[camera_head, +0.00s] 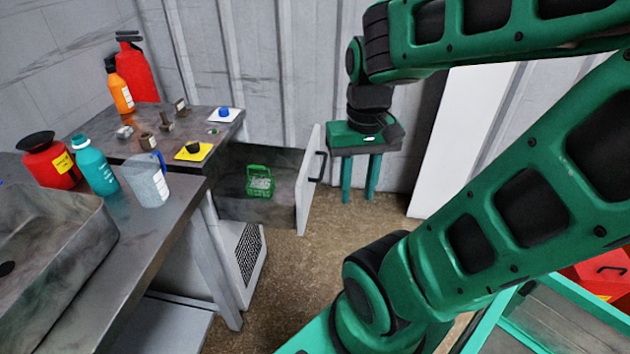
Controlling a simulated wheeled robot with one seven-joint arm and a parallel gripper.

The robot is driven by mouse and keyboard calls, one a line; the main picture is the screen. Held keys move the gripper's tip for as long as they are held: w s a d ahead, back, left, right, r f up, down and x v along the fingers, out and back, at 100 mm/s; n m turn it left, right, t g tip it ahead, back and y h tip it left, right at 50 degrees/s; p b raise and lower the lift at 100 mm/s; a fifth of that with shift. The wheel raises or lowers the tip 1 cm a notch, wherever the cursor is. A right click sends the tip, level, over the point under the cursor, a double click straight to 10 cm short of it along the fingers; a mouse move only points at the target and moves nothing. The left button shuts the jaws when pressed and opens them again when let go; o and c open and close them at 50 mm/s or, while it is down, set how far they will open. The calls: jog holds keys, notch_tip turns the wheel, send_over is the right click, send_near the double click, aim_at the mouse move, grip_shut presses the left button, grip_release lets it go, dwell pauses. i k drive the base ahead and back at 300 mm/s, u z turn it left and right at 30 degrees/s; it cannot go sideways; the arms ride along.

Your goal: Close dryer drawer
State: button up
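The dryer drawer (283,208) is pulled out from under the right end of the grey bench, and its inside shows. Its pale front panel (308,188) stands well away from the bench and carries a dark upright handle (318,166). A small green wire basket (259,181) with pale contents sits in the drawer. My gripper (358,202) hangs down to the right of the drawer front, apart from the handle in the picture. Its two teal fingers are spread with nothing visible between them. The depth between fingers and handle is hard to tell.
The bench top (125,148) holds small metal parts, a yellow pad (193,151) and a white pad (224,115). Bottles and a jug (147,182) stand at left. A white panel (465,135) leans right of my gripper. The brown floor (295,265) before the drawer is clear.

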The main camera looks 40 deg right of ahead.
aim_at(294, 171)
jog(key=z, duration=0.05)
jog(key=k, duration=0.3)
jog(key=z, duration=0.25)
jog(key=i, duration=0.2)
jog(key=z, duration=0.4)
jog(key=k, duration=1.35)
jog(key=u, duration=0.5)
jog(key=i, duration=1.25)
jog(key=z, duration=0.5)
jog(key=i, duration=0.55)
jog(key=z, duration=0.4)
